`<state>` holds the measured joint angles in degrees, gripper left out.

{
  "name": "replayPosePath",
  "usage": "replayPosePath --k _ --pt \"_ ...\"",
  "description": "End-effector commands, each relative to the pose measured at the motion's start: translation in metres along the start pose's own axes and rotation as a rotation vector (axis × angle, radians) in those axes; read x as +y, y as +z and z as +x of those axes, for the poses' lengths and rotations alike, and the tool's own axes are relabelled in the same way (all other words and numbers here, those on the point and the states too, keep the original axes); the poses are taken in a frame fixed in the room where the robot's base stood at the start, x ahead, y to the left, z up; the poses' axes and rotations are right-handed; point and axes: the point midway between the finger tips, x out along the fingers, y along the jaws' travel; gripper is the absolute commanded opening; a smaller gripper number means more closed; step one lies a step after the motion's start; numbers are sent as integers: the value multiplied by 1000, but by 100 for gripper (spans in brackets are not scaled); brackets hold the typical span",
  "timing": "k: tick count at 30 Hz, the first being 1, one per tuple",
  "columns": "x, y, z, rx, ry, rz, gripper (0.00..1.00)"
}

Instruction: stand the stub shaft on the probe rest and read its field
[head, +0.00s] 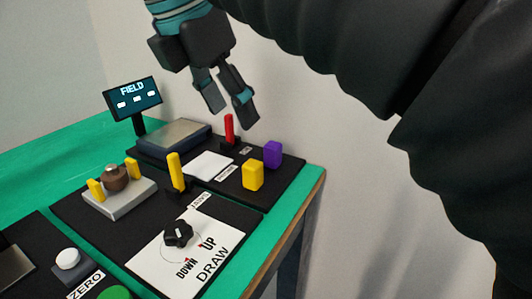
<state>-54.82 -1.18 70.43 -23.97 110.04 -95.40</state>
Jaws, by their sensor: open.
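My gripper (229,104) hangs open and empty above the back of the black panel, fingers pointing down. A brown round piece with a pale metal top (116,177) stands between two yellow jaws on a grey block (122,204); it may be the stub shaft, but I cannot tell for sure. The FIELD display (133,98) stands on a post at the back left and shows only dashes. A grey plate on a dark base (174,135) lies beside it, with nothing on it; I cannot tell whether this is the probe rest.
A red upright lever (229,129), a white pad (209,166), a yellow block (253,175) and a purple block (272,154) are below my gripper. A yellow lever (177,173) and a black DOWN/UP DRAW knob (178,233) are nearer. The ZERO button (67,259) is front left.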

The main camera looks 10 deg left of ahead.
Motion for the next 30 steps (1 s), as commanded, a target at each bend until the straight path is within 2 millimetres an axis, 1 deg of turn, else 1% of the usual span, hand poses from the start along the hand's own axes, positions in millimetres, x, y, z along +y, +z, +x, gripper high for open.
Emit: replayPosePath --k 2,9,12,15,22,30 --pt "0 -2 7 -2 -2 -13 59" --pt "0 -2 51 -2 -4 -11 59" --pt "0 -2 67 -1 -3 -10 59" --pt "1 -2 77 -1 -2 -10 59" --pt "2 -2 90 0 -2 -10 59" --pt "6 -5 126 -1 -2 -9 59"
